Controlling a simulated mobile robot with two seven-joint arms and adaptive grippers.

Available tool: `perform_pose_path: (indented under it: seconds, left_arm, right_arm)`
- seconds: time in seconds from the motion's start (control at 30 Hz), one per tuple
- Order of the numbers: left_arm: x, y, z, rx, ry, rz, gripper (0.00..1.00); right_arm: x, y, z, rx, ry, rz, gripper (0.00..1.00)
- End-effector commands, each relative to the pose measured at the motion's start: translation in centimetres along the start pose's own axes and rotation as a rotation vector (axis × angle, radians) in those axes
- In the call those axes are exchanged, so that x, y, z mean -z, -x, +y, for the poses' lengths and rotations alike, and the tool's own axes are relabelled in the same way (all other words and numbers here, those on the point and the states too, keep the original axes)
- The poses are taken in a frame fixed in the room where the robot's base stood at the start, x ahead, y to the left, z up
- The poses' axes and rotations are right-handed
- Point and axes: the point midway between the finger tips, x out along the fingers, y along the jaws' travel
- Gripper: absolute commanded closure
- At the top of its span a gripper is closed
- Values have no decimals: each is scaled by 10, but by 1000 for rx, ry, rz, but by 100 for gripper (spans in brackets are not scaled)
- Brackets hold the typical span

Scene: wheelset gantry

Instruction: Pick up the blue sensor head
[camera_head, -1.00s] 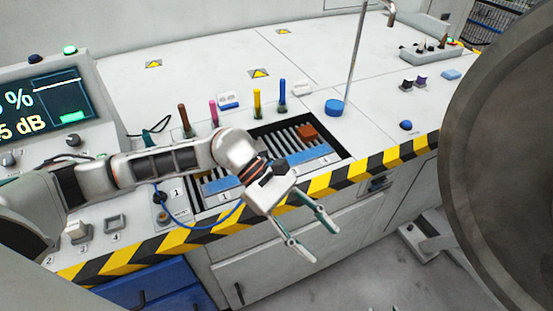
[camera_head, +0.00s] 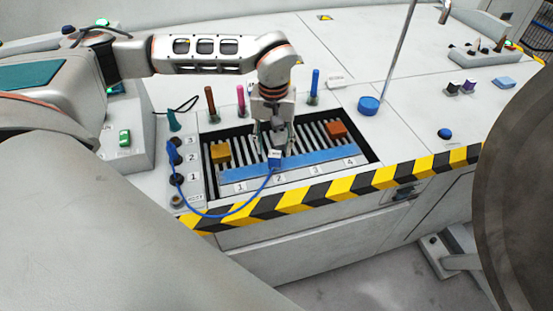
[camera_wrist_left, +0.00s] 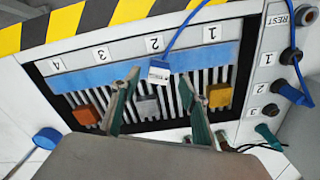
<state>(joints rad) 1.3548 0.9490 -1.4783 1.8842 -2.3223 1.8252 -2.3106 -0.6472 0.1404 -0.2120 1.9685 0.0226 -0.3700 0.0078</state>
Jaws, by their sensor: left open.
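The blue sensor head (camera_head: 275,158) is a small blue piece with a white label and a blue cable. It sits at the blue strip of the slotted tray (camera_head: 205,178), near label 2. In the left wrist view the sensor head (camera_wrist_left: 159,73) shows just beyond and between the fingertips. My left gripper (camera_head: 273,143) points down over the tray, close behind the sensor head. In the left wrist view my left gripper (camera_wrist_left: 157,82) has its two green fingers spread, with nothing gripped. Contact with the sensor head cannot be told. My right gripper is out of view.
An orange-red block (camera_head: 336,130), a yellow block (camera_head: 221,152) and a grey block (camera_wrist_left: 147,105) lie in the tray. The blue cable (camera_head: 222,214) loops to the sockets at the left. Coloured upright pegs stand behind. A large dark wheel (camera_head: 520,170) fills the right edge.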

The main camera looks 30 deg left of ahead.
Motion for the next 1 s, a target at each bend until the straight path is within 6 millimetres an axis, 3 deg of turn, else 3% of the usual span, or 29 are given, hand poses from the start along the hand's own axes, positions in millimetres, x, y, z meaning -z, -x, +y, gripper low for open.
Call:
perform_pose_path:
  seconds: [0.3,0.63,0.67,0.8,0.83,1.0]
  left_arm:
    - [1,-43,1,-1,0,-4,56]
    - [2,-50,2,-2,0,-1,56]
    - [2,-50,2,-2,0,-1,58]
    - [2,-50,2,-2,0,-1,94]
    - [2,-50,2,-2,0,-1,99]
    - [2,-50,2,-3,0,-1,100]
  right_arm:
    - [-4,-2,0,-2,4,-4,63]
    - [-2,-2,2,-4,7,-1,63]
    - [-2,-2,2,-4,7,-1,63]
    - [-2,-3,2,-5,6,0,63]
    - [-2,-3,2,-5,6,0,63]
    - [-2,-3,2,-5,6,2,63]
